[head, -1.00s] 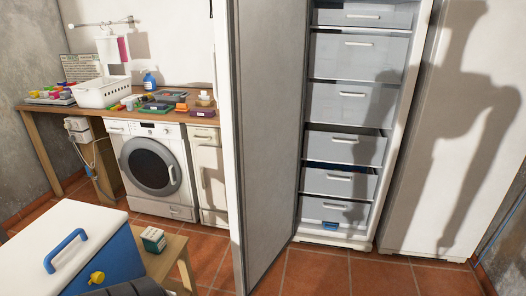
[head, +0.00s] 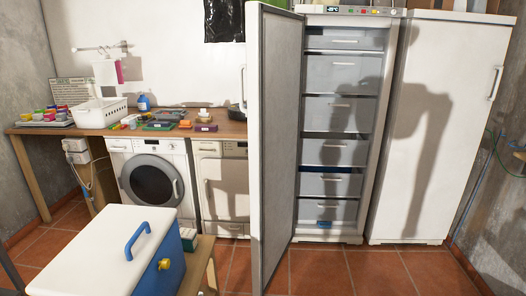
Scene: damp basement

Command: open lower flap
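An upright white freezer (head: 379,150) stands right of the middle with its tall door (head: 275,150) swung wide open to the left. Inside is a column of several grey fronts with pale handles. The lowest front (head: 342,212) is low in the cabinet, with a small blue item (head: 324,223) at its lower edge. The front above it (head: 350,184) has dark blue contents showing over its top edge. The top front (head: 346,43) sits under the control panel. I cannot tell which front is the lower flap. Neither of my grippers is in view.
A closed white cabinet (head: 450,60) stands right of the freezer. Left are a washing machine (head: 152,183), a second appliance (head: 222,185) and a cluttered wooden worktop (head: 236,130). A blue cooler with a white lid (head: 95,245) is front left. Tiled floor (head: 370,272) before the freezer is clear.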

